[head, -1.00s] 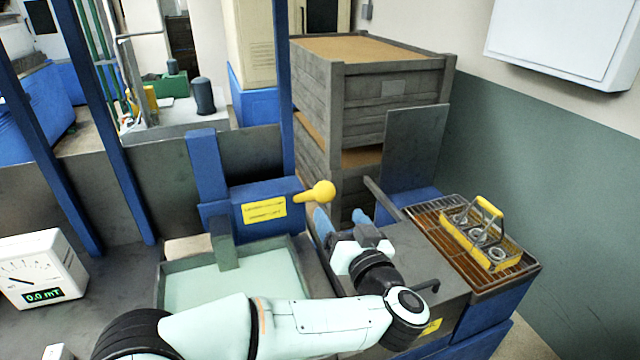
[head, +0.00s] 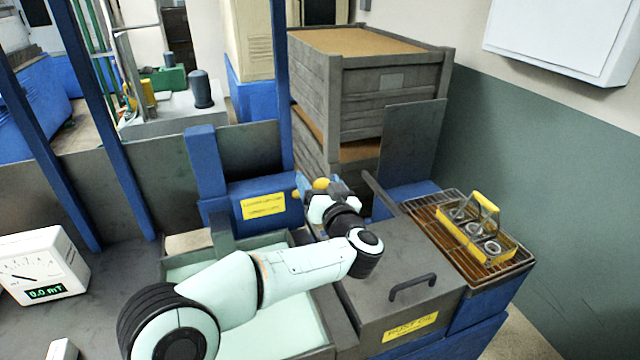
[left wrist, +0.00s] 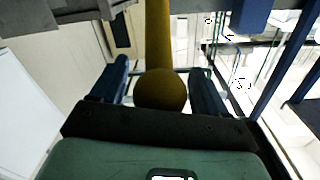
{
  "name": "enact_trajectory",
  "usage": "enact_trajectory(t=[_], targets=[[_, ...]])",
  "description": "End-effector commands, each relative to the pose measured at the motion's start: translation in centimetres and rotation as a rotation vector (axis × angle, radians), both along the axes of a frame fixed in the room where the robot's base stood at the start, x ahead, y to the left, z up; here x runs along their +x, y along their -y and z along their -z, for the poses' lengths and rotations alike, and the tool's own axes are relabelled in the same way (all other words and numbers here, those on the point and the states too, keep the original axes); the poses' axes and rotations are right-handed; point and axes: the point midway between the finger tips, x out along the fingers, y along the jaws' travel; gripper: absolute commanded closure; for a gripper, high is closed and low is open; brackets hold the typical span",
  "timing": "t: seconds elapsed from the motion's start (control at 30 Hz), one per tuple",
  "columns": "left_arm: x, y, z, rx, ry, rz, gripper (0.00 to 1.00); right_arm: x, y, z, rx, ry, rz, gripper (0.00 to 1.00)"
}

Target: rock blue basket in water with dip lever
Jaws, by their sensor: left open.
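The tank of pale green water (head: 290,330) is partly covered by my left arm. A grey plate hangs from the blue post into its back. I cannot make out a blue basket. My right gripper is not in view.
Right of the tank is a grey lidded box (head: 385,318) with a handle. Beyond it, a yellow carrier (head: 478,240) with metal rings stands on a wire rack (head: 425,207). Wooden crates (head: 375,95) stand behind. A meter (head: 42,265) sits at left.

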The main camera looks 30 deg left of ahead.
Motion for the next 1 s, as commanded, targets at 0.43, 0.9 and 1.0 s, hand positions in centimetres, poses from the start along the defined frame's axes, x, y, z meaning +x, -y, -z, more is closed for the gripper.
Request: enact_trajectory(t=[0.43, 0.9, 1.0], targets=[[-0.4, 0.4, 1.1, 0.016, 0.007, 0.0, 1.0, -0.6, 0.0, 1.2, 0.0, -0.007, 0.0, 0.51], [-2.7, 3.3, 7.5, 0.178, 0.144, 0.0, 1.0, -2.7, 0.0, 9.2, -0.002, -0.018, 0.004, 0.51], [-3.2, 3.8, 9.0, 0.185, 0.151, 0.0, 1.0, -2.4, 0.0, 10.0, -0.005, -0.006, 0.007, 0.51]])
